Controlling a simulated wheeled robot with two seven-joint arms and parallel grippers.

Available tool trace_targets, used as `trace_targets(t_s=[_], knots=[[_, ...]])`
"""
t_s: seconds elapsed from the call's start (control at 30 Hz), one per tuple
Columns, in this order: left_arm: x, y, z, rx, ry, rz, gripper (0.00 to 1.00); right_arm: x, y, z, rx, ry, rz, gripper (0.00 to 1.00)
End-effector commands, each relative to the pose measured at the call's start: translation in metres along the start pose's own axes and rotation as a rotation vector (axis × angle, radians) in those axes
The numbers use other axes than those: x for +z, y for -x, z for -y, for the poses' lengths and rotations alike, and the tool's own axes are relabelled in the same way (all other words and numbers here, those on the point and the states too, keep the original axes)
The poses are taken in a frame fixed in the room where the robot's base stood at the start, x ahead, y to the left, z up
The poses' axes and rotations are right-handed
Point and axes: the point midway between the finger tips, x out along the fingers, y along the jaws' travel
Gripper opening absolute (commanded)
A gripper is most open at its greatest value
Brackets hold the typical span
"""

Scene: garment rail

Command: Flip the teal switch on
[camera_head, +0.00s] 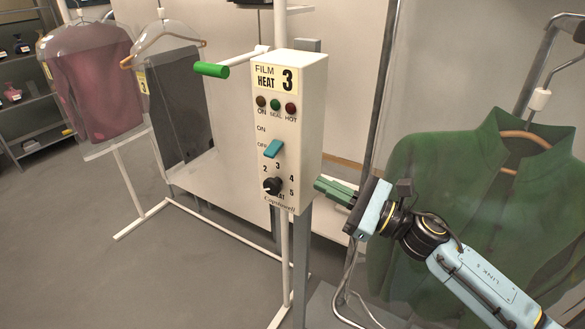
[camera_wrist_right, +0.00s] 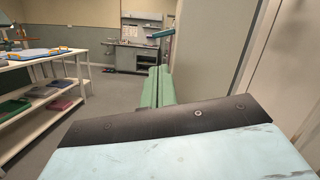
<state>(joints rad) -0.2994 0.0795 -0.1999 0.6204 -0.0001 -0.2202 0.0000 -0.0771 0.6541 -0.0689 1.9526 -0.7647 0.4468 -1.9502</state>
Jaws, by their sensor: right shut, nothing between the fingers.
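The teal switch (camera_head: 273,148) is on the front of a white control box (camera_head: 312,115) labelled FILM HEAT 3. Its lever sits beside the OFF label, below ON, and angles downward. In the right wrist view a teal lever (camera_wrist_right: 163,33) sticks out past the edge of the box, beyond and above the fingertips. My right gripper (camera_head: 319,186) is shut and empty, its green fingers pointing left. It is to the right of the box's lower part, lower than the switch and apart from it. The fingers also show in the wrist view (camera_wrist_right: 158,75). My left gripper is out of view.
Below the switch is a black heat knob (camera_head: 273,186); above it are three indicator lamps (camera_head: 275,104). A green-tipped handle (camera_head: 211,70) sticks out left of the box. A green jacket (camera_head: 480,200) hangs at the right, behind my arm. Garments hang at the left.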

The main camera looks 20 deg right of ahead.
Motion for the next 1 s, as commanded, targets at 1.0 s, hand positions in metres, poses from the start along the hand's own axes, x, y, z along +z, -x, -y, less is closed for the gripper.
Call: trace_targets(t_s=[1.0], knots=[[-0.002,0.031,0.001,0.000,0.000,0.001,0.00,0.000,-0.099,0.000,-0.001,-0.002,0.000,0.00]])
